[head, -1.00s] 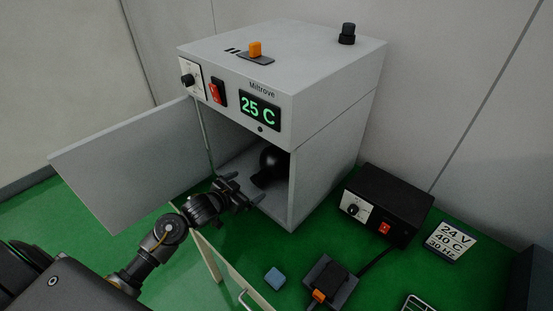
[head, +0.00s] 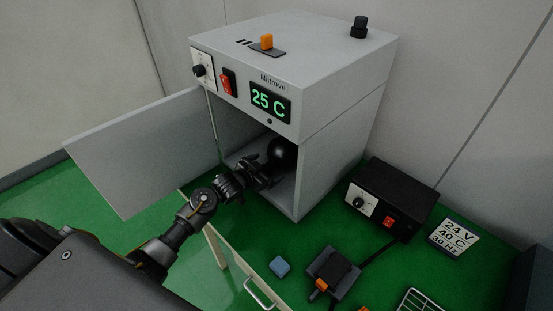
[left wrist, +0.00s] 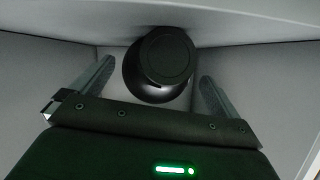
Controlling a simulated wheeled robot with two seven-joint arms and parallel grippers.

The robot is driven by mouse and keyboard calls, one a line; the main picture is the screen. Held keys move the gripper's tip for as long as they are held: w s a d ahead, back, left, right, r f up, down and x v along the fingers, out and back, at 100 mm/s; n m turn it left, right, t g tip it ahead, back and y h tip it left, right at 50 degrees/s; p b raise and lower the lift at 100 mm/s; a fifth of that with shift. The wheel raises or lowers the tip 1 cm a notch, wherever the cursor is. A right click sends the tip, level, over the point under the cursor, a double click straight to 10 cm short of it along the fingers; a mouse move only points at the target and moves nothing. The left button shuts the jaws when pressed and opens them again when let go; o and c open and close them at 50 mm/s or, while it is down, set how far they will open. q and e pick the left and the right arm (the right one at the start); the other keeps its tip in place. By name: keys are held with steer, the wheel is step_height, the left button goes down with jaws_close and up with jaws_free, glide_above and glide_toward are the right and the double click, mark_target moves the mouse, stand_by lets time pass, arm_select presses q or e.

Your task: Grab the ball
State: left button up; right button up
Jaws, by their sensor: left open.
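The black ball (head: 283,152) is inside the open grey oven-like cabinet (head: 345,160), in its lower compartment. In the left wrist view the dark round ball (left wrist: 158,64) lies between and just beyond my open fingers, with a flat round face towards the camera. My left gripper (head: 268,172) reaches into the compartment mouth in front of the ball. In the left wrist view the gripper (left wrist: 158,85) has its two fingers apart, one on each side of the ball; I cannot tell whether either touches it. My right gripper is not in view.
The cabinet door (head: 145,150) stands open to the left. A black power box (head: 390,195), a blue block (head: 279,267), a dark device with an orange part (head: 333,272) and a label card (head: 454,238) are on the green surface. The compartment walls are close around my gripper.

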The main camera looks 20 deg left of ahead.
mark_target(272, 161)
arm_select(q)
steer(key=x, duration=0.3)
steer(key=shift+w, duration=0.25)
steer(key=shift+f, duration=0.1)
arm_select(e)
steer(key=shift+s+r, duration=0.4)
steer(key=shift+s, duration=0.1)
arm_select(q)
steer(key=c, duration=1.9)
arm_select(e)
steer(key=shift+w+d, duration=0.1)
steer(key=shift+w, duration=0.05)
arm_select(q)
steer(key=shift+w+r, duration=0.1)
steer(key=shift+r, duration=0.15)
